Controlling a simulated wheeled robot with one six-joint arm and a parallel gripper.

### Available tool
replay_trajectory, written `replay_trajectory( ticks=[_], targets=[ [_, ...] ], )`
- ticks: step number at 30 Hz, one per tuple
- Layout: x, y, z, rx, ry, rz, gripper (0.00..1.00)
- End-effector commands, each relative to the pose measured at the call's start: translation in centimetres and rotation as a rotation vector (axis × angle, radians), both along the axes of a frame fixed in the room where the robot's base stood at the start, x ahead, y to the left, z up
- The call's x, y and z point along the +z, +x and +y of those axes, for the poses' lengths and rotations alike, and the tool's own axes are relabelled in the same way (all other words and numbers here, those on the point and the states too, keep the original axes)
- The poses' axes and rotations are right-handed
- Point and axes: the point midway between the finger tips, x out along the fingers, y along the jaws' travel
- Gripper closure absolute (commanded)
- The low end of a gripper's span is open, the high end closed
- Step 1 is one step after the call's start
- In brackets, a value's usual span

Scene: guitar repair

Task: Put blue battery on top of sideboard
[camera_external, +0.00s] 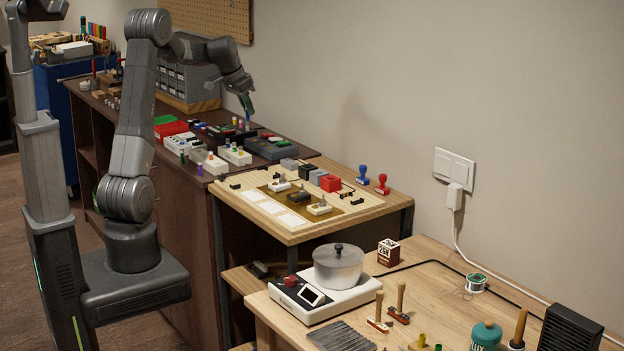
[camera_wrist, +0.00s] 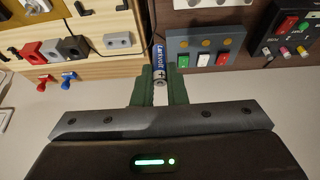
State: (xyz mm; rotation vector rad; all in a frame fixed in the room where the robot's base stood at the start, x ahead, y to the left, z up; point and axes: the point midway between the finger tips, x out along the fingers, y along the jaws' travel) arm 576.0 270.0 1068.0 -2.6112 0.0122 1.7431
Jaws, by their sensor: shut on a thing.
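The blue battery (camera_wrist: 159,62), a small blue and white cylinder with lettering, is held between the green fingers of my gripper (camera_wrist: 159,85) in the wrist view. My gripper (camera_external: 247,104) is shut on it, and the battery's blue end (camera_external: 247,117) shows below the fingers in the external view. The gripper hangs near the wall, above the back part of a dark brown wooden cabinet, which looks like the sideboard (camera_external: 180,235). The height of the battery above its top is hard to tell. The dark top (camera_wrist: 190,20) also shows in the wrist view.
The cabinet top is crowded: a dark grey switch box (camera_external: 270,147), white battery blocks (camera_external: 235,155), a red box (camera_external: 170,130) and grey drawers (camera_external: 190,83).

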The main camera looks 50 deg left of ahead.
Motion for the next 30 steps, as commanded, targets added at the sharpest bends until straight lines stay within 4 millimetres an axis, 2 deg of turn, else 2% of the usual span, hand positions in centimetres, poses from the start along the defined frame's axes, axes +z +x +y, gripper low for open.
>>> replay_trajectory(
  ticks=[1, 6, 9, 15, 18, 21, 30],
  targets=[
    [0.1, -1.8, 2.1, 0.047, 0.001, -0.001, 1.00],
    [-0.1, -7.5, 7.1, 0.172, 0.001, 0.000, 1.00],
    [-0.3, -10.4, 9.3, 0.235, 0.002, 0.000, 1.00],
    [-0.5, -14.5, 11.7, 0.317, 0.002, 0.001, 1.00],
    [-0.5, -15.9, 12.5, 0.345, 0.003, 0.000, 1.00],
    [-2.7, -15.7, 12.4, 0.343, -0.001, 0.004, 1.00],
    [-7.1, -15.7, 12.3, 0.340, -0.002, 0.004, 1.00]
  ],
)
